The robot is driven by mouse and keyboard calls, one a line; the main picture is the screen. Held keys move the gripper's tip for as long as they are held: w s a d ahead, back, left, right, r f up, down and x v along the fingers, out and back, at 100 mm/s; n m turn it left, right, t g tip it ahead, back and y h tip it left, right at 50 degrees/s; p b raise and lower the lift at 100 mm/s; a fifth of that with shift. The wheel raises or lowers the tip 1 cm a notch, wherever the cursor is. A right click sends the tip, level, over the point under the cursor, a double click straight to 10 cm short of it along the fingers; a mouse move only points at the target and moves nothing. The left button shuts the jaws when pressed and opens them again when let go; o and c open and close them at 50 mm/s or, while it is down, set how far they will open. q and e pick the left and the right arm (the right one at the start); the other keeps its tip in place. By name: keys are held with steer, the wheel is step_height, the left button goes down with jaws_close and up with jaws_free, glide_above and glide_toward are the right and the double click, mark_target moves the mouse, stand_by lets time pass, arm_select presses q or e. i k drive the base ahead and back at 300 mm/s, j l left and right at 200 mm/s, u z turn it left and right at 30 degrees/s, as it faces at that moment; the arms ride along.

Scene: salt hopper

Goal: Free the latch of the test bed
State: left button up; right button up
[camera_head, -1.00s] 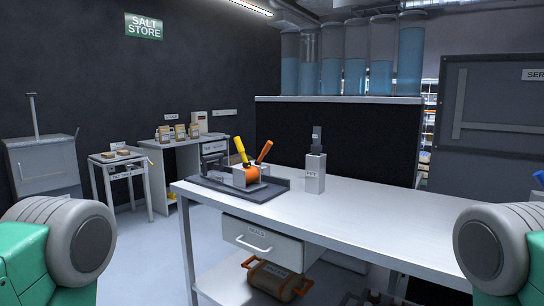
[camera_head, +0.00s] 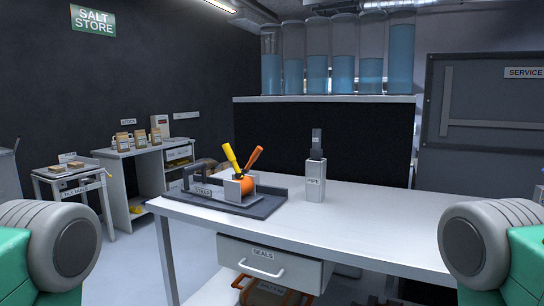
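The test bed (camera_head: 265,206) is a dark grey base on the left part of the white workbench, with a label that looks like "STRAP" on its front. A grey block on it holds an orange rounded part (camera_head: 247,184). A yellow handle (camera_head: 230,157) and an orange handle (camera_head: 254,158) stick up from it, tilted apart. A dark bracket stands at its left end. I cannot tell which part is the latch. My two arms show only as rounded grey and green links at the lower left and lower right corners. Neither gripper is in view.
A grey block labelled "PIPE" (camera_head: 315,181) stands upright right of the test bed. The white workbench top (camera_head: 390,218) is clear to its right. A "SEALS" drawer (camera_head: 268,263) is shut below. A small side table (camera_head: 73,183) and a stock shelf (camera_head: 150,153) stand at the left wall.

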mark_target(257, 152)
steer(key=i+j+z, duration=0.1)
steer(key=z, duration=0.25)
steer(key=i+j+z, duration=0.1)
steer(key=j+z, duration=0.45)
steer(key=z, duration=0.15)
steer(key=i+j, duration=0.05)
